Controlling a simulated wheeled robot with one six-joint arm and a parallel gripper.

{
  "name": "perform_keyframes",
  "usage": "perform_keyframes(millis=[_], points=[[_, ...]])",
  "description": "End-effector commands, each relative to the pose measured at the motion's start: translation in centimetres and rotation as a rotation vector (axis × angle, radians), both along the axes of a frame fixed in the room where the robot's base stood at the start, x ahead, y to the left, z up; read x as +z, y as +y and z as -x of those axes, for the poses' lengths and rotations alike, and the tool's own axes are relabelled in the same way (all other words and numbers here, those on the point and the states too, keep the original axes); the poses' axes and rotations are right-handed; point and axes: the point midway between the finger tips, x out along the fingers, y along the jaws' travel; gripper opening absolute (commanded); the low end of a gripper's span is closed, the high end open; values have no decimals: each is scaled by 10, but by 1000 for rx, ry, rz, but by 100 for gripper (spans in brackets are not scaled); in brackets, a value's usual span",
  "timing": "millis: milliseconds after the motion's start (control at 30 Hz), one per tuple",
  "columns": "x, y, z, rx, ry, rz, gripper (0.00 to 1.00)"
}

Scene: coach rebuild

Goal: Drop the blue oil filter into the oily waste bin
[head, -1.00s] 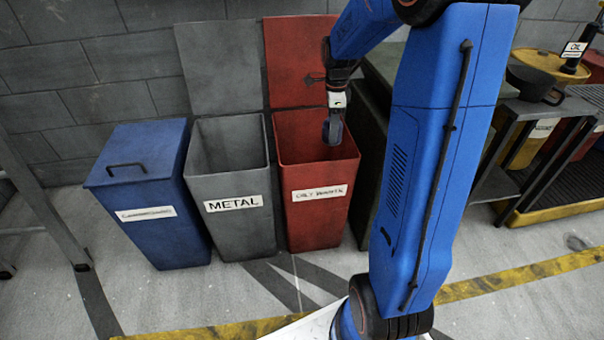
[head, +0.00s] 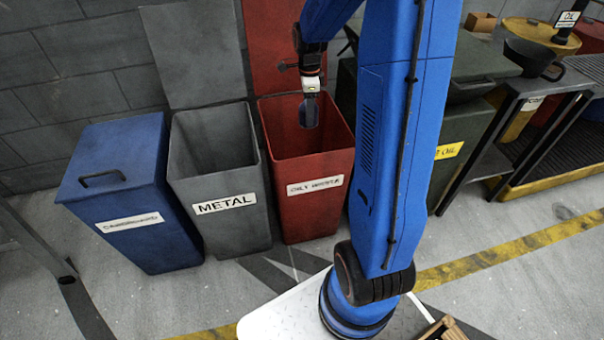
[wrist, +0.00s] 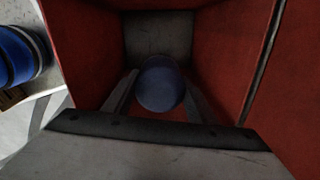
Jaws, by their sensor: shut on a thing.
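The blue oil filter (wrist: 161,86) is held between my gripper's fingers in the wrist view, with the inside of the red bin around it. In the head view the filter (head: 308,113) is small and dark, at the mouth of the bin. My gripper (head: 310,98) points down over the open red oily waste bin (head: 312,215), whose lid stands up against the wall. The bin also fills much of the wrist view (wrist: 235,50). My gripper is shut on the filter. How deep the filter sits inside the bin is hard to tell.
An open grey metal bin (head: 225,215) stands left of the red bin, and a blue bin with its lid shut (head: 118,190) is further left. A dark green container (head: 460,145) and a metal bench (head: 530,85) are on the right. Open floor lies in front.

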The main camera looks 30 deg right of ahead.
Motion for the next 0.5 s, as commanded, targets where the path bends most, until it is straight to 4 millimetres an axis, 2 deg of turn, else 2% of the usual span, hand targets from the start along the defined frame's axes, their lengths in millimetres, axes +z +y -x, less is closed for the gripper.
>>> perform_keyframes(millis=[200,500], points=[[-12,0,0,0,1,0,19],[-13,0,0,0,0,0,19]])
